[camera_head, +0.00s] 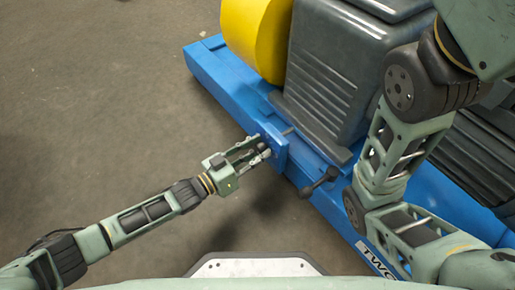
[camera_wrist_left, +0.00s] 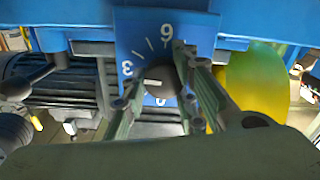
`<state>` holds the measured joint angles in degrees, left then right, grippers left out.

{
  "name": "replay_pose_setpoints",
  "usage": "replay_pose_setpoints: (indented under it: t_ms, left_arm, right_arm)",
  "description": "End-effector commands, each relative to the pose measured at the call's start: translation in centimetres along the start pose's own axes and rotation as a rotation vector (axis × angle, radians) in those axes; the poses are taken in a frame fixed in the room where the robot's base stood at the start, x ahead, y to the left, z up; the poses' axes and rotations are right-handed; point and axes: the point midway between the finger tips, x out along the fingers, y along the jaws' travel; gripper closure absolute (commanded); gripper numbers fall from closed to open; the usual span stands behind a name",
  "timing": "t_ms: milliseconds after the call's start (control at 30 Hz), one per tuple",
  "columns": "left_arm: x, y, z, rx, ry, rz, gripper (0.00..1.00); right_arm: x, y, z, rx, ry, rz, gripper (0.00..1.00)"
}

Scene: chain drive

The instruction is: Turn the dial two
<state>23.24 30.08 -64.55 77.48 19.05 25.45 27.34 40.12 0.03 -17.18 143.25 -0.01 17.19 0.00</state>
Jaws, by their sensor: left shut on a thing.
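The dial is a dark round knob (camera_wrist_left: 160,80) with a pale mark pointing left, on a blue plate with white ticks and digits (camera_wrist_left: 165,45). In the left wrist view, 6 is at the top, 3 at the left and 0 below; the right side of the scale is hidden by a finger. In the head view the plate (camera_head: 278,150) stands at the edge of the blue base. My left gripper (camera_head: 264,151) is at this plate; its fingers close on the knob from both sides in the wrist view (camera_wrist_left: 163,88). My right gripper is out of view.
A blue base (camera_head: 218,78) carries a yellow rounded cover (camera_head: 252,35) and a dark grey ribbed housing (camera_head: 330,70). A black-knobbed lever (camera_head: 318,183) sticks out right of the plate. A label reading "TWO" (camera_head: 375,257) is on the base. My right arm crosses the right side. Floor at left is clear.

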Motion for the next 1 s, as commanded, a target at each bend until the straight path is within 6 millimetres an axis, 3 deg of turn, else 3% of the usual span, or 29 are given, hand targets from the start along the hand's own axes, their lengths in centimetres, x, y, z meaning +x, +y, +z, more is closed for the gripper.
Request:
replay_pose_setpoints:
  t_ms: [33, 667, 700, 833, 1000]
  left_arm:
    - [0.04, 0.98, 0.09, -0.023, 0.002, 0.016, 1.00]
    - [0.07, 1.08, 0.11, -0.081, 0.003, 0.019, 1.00]
    - [0.07, 1.08, 0.12, -0.081, 0.003, 0.019, 0.71]
    - [0.06, 1.00, 0.15, -0.081, 0.002, 0.017, 0.60]
    - [0.03, 0.72, 0.16, -0.080, 0.000, 0.013, 0.60]
  right_arm:
    - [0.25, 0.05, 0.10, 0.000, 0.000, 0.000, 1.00]
    - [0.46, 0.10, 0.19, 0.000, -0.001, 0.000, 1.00]
    - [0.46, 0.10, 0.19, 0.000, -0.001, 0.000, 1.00]
    - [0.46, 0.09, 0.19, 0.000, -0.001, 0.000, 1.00]
    - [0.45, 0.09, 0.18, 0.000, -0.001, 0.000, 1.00]
